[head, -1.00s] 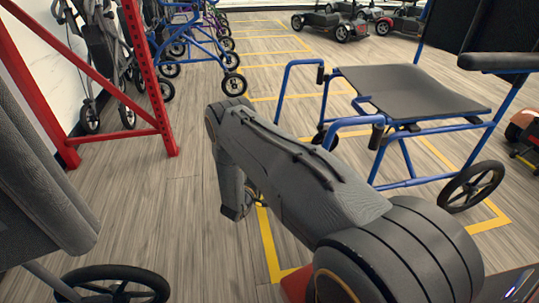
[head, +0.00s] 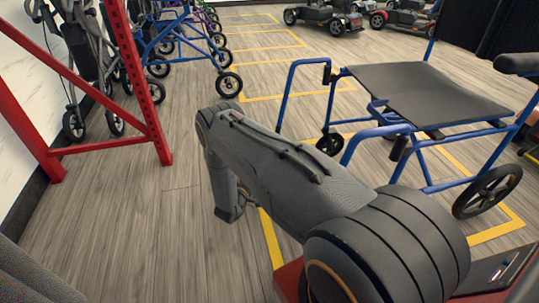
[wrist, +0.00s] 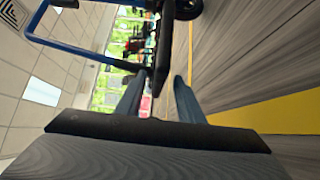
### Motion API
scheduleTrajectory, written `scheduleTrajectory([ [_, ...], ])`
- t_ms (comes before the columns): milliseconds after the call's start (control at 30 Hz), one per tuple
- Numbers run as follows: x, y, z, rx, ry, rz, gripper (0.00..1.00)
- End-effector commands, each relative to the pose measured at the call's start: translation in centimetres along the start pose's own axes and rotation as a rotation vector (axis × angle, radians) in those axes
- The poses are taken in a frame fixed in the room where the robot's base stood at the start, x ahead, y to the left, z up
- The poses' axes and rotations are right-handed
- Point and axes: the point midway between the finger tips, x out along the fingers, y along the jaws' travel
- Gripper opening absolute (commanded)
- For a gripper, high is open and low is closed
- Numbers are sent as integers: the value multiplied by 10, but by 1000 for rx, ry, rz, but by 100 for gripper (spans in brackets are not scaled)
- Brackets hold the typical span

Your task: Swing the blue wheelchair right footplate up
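The blue wheelchair (head: 425,90) stands at the right in the head view, with blue tubing and a black seat. Its footplates are hidden behind my arm there. In the wrist view, blue wheelchair tubing (wrist: 65,47) shows at the left. A dark narrow plate (wrist: 164,40), apparently a footplate seen nearly edge-on, reaches down from the top towards the gap between my fingers. My gripper (wrist: 160,78) is open, its two fingers apart. The plate's lower end appears close to the left fingertip; I cannot tell whether they touch.
A red rack frame (head: 145,90) stands at the left, with folded walkers (head: 85,60) behind it. Blue rollators (head: 185,45) stand in a row at the back, and scooters (head: 325,20) farther back. Bare wood floor (head: 120,215) with yellow lines lies left of my arm.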

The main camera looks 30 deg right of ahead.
Motion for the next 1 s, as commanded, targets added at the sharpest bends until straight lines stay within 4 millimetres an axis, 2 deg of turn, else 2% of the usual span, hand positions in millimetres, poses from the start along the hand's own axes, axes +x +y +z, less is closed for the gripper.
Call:
scheduleTrajectory([
  [167, 12, -1, 1, 0, -4, 1, 34],
  [400, 49, -2, 1, 2, -4, 1, 34],
  [600, 71, -1, 0, 0, -2, 1, 34],
  [1000, 78, 0, 0, -1, 0, 0, 33],
])
